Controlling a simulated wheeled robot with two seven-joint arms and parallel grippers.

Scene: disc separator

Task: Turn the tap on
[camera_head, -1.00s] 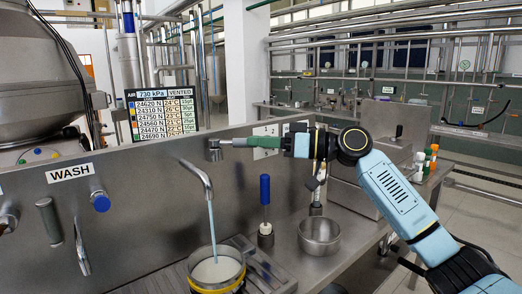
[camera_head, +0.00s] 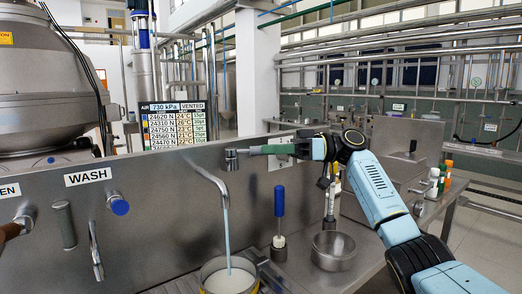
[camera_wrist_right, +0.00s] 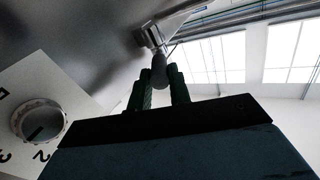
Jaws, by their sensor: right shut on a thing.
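The tap is on the steel back panel. Its metal body (camera_head: 231,158) has a dark lever sticking out to the right. My right gripper (camera_head: 272,150) is shut on the outer part of this lever. In the right wrist view the two dark fingers (camera_wrist_right: 161,88) stand either side of the grey lever (camera_wrist_right: 159,70), with the metal tap body (camera_wrist_right: 151,37) beyond. The curved spout (camera_head: 208,180) lies below and left of the lever. A pale blue stream (camera_head: 227,240) runs from it into a metal pot (camera_head: 207,268).
A blue-handled brush (camera_head: 279,203) stands by the pot, with a steel bowl (camera_head: 333,251) to its right.

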